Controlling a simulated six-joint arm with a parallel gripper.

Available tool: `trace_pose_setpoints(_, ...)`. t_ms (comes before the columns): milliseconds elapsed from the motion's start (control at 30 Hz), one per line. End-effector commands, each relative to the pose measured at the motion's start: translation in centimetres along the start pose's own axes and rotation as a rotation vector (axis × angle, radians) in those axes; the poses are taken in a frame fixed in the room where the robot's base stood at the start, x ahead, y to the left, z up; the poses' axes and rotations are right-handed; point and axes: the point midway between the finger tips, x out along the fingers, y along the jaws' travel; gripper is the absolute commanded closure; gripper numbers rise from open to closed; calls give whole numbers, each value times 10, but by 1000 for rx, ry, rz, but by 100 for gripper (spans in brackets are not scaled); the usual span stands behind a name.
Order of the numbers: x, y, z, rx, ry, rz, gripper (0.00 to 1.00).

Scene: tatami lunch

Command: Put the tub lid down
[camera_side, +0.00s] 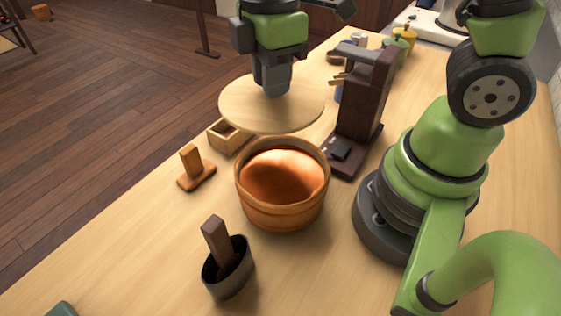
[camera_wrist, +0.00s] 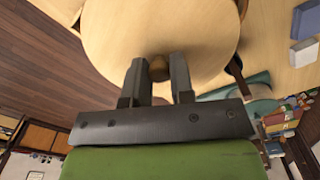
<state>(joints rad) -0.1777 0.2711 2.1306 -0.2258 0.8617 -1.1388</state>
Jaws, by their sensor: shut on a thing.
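The tub lid (camera_side: 245,108) is a pale round wooden disc, held level behind the tub in the side view. It also fills the upper middle of the wrist view (camera_wrist: 160,25). My gripper (camera_side: 273,90) points down and is shut on the lid's small round knob (camera_wrist: 160,68), which shows between the two fingers in the wrist view. The wooden tub (camera_side: 283,212) stands open in front of the lid, with a copper-coloured inside. In the side view I cannot tell how far the lid is above the table.
A small wooden box (camera_side: 230,137) sits by the lid's front edge, partly hidden. A wooden block on a base (camera_side: 195,172) stands left. A dark cup with a paddle (camera_side: 230,270) is in front. A dark brown stand (camera_side: 362,100) rises right of the lid. Bare table lies front left.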

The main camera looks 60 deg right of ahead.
Motion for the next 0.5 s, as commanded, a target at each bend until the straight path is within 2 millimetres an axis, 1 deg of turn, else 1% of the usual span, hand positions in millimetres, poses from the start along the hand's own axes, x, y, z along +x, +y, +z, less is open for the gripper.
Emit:
trace_pose_setpoints(33, -2, -7, -3, -145, 1, 2, 100)
trace_pose_setpoints(100, -4, -17, -6, -352, 1, 2, 100)
trace_pose_setpoints(200, -6, -29, -9, -632, 1, 1, 100)
trace_pose_setpoints(300, -8, -39, -11, -874, 0, 1, 100)
trace_pose_setpoints(400, -10, -47, -12, -1059, 0, 2, 100)
trace_pose_setpoints(500, -10, -52, -12, -1184, 0, 1, 100)
